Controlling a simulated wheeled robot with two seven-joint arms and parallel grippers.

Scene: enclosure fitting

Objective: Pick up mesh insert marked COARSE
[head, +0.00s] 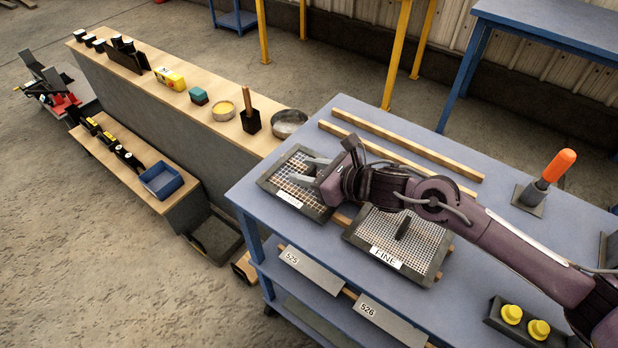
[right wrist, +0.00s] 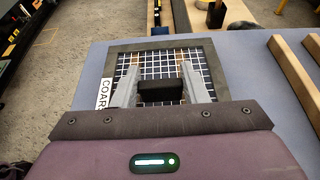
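The mesh insert marked COARSE (right wrist: 150,45) is a dark square frame with a wide wire grid, lying flat on the blue table. In the head view the insert (head: 268,184) is at the table's left end, its label partly readable. My right gripper (head: 306,169) is over it with its two grey fingers apart. In the right wrist view the right gripper (right wrist: 158,66) has a black handle block (right wrist: 161,91) showing between its fingers; I cannot tell whether they touch it. My left gripper is out of view.
A finer mesh insert marked FINE (head: 377,254) lies to the right, under my right forearm. Two wooden strips (head: 405,157) lie behind. An orange-handled tool (head: 552,172) and yellow knobs (head: 525,322) are further right. A wooden-topped bench (head: 182,97) stands left.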

